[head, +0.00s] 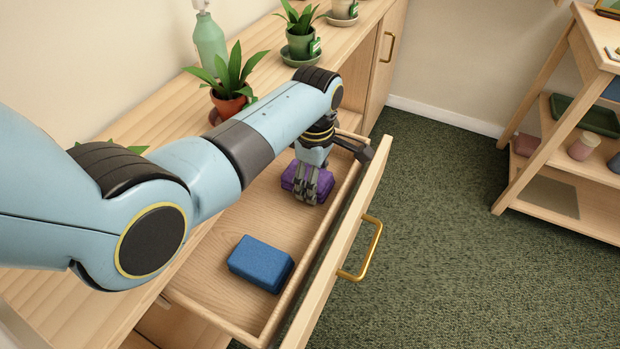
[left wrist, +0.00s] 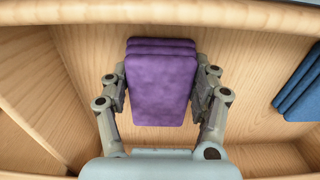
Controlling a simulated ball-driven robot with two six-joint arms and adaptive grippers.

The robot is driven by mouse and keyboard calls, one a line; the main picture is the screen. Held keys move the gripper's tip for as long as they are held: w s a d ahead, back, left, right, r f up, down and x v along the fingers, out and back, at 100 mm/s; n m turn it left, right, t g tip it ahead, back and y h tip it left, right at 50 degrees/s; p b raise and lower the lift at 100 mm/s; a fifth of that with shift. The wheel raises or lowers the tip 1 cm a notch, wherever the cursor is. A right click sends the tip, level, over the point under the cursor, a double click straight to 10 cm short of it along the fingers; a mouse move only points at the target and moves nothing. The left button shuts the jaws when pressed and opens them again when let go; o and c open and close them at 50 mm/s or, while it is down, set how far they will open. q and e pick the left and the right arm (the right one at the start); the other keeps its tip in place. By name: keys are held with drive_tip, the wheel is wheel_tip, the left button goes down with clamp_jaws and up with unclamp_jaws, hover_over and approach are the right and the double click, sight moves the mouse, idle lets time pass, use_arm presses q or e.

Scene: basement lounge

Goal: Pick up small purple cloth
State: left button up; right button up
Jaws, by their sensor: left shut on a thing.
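The small purple cloth (head: 309,184) is a folded stack lying in the open drawer, toward its far end. In the left wrist view the purple cloth (left wrist: 161,85) sits between the two fingers. My left gripper (head: 309,194) reaches down into the drawer and is shut on the cloth, with a finger on each side. It also shows in the left wrist view (left wrist: 161,92). The gripper covers part of the cloth in the head view. I cannot tell whether the cloth is clear of the drawer floor. My right gripper is not in view.
A folded blue cloth (head: 261,263) lies in the near part of the drawer (head: 213,279); it also shows in the left wrist view (left wrist: 303,90). Potted plants (head: 231,85) and a green bottle (head: 209,42) stand on the cabinet top. A wooden shelf (head: 560,130) stands at right.

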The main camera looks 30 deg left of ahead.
use_arm(q)
wheel_tip(320, 180, up, 18)
drive_tip(key=p, duration=0.3)
drive_tip(key=shift+p, duration=0.35)
